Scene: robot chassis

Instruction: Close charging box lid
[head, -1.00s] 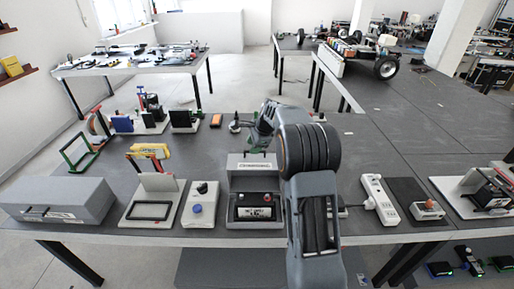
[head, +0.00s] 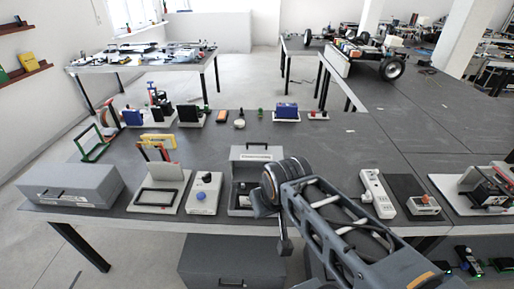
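A grey box (head: 239,187) stands near the front edge of the table, at the middle of the head view. I take it as the charging box. Its lid (head: 238,154) stands raised at the back, with a label on its inner face. My arm reaches in from the lower right, and its dark round wrist joint covers the box's right side and part of its inside. My gripper end (head: 265,203) shows only as grey parts by the box's front right. I cannot make out its fingers, or whether it touches the box.
Further left are a framed stand (head: 158,197) and a closed grey case (head: 70,184). A white power strip (head: 376,193) lies to the right.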

